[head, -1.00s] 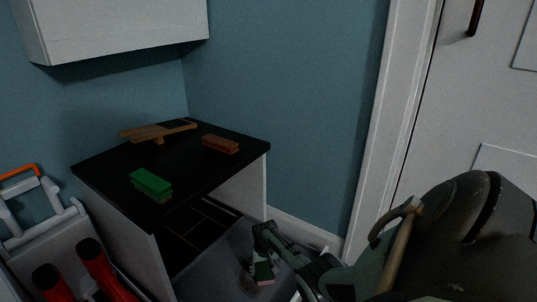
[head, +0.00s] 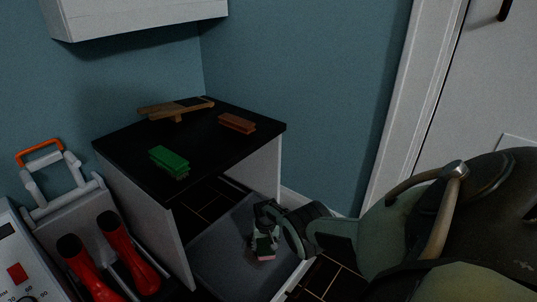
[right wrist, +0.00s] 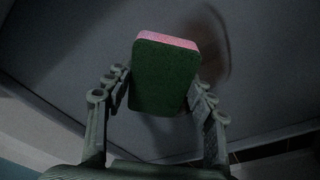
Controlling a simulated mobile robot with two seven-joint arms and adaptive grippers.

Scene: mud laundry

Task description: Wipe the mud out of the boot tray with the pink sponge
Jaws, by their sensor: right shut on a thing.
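The pink sponge (right wrist: 168,75) has a pink layer and a dark green face. My right gripper (right wrist: 160,92) is shut on it, with one finger on each side. In the head view the right gripper (head: 264,236) is low over the grey boot tray (head: 215,262), and a bit of the sponge's pink (head: 266,258) shows below the fingers. I cannot tell whether the sponge touches the tray. A faint dark curved mark lies on the tray beside the sponge in the wrist view; I cannot tell mud from shadow. My left gripper is out of view.
A white door (head: 480,90) is at right.

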